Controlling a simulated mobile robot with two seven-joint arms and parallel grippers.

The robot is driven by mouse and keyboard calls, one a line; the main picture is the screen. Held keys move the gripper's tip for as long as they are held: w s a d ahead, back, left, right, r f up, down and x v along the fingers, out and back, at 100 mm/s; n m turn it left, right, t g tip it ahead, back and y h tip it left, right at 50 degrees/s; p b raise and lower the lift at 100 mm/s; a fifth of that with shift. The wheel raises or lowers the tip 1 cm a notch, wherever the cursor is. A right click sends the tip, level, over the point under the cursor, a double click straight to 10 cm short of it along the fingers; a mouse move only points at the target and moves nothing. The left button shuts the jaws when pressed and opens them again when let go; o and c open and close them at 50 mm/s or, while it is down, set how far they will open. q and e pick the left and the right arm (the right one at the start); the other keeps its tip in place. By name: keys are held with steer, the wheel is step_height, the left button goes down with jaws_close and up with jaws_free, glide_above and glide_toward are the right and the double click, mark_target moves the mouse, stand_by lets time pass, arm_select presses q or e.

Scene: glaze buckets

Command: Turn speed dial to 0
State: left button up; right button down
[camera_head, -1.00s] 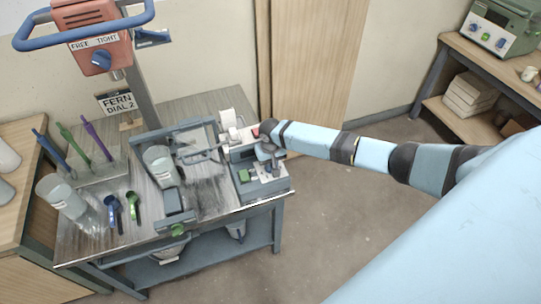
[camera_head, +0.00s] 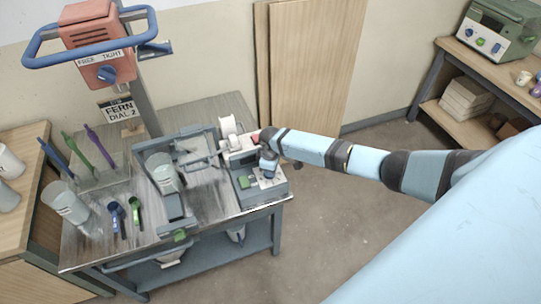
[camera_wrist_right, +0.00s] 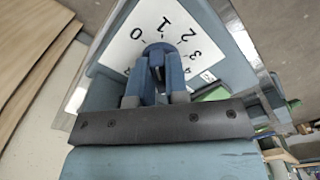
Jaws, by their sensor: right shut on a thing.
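The blue speed dial (camera_wrist_right: 158,62) sits on a white plate (camera_wrist_right: 120,53) printed with black numbers, among them 0, 1, 2 and 3, in the right wrist view. My right gripper (camera_wrist_right: 157,84) is shut on the dial, one finger on each side. The 0 lies left of the dial and the 1 above it. The fingers and dial body hide part of the scale, and I cannot tell which number the dial marks. In the head view my right gripper (camera_head: 268,168) reaches down onto the grey control box (camera_head: 275,190) at the bench's right end. My left gripper is not in view.
A green switch (camera_head: 247,182) is close beside the gripper on the box. A clear bucket (camera_head: 163,172) stands in a frame to the left. A sign reading FERN DIAL 2 (camera_head: 119,109) stands behind. An orange unit with a blue handle (camera_head: 98,45) overhangs the bench. The floor at right is clear.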

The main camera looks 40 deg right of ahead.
steer(key=n, duration=0.5)
steer(key=shift+w, duration=0.1)
steer(key=shift+n, duration=0.4)
steer(key=c, duration=1.1)
jaws_free()
step_height(320, 180, up, 14)
steer(key=shift+f+b, duration=0.1)
steer(key=shift+b, duration=0.25)
